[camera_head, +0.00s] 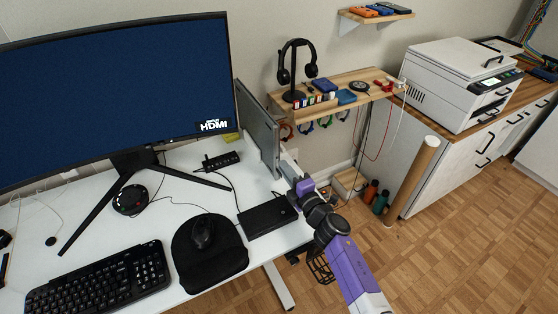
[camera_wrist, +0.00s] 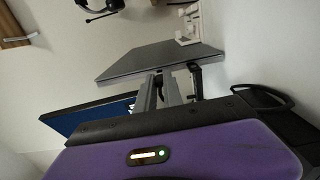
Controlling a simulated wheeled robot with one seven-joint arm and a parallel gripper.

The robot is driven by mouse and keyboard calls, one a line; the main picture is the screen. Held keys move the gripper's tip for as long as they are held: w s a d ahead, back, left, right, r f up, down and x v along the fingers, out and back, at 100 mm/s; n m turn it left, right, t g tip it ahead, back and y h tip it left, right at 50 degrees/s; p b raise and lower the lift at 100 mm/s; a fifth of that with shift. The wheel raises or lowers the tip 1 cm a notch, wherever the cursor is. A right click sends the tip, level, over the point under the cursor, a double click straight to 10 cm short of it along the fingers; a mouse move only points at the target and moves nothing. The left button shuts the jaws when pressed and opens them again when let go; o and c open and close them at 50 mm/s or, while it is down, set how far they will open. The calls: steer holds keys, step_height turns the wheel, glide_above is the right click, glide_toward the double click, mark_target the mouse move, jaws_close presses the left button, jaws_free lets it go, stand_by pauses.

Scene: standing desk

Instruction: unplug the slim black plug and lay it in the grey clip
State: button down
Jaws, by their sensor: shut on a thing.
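My gripper (camera_head: 285,161) reaches in at the right edge of the desk, close to the side monitor (camera_head: 258,128). In the wrist view its two grey fingers (camera_wrist: 160,88) are shut on a small dark piece, the slim black plug (camera_wrist: 159,79), mostly hidden between them. The side monitor's grey panel (camera_wrist: 150,60) lies just beyond the fingertips. I cannot tell whether the plug still touches a socket. A black part (camera_wrist: 196,80) shows just right of the fingers. I cannot make out the grey clip in either view.
A black box (camera_head: 267,217) lies at the desk's right edge, below my gripper. A black power strip (camera_head: 221,161) lies left of the side monitor. A wooden shelf (camera_head: 345,84) with a headphone stand and small items is behind. The large monitor (camera_head: 110,95) fills the left.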

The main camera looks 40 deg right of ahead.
steer(key=shift+p+v, duration=0.35)
steer(key=shift+v, duration=1.35)
steer(key=shift+d, duration=0.1)
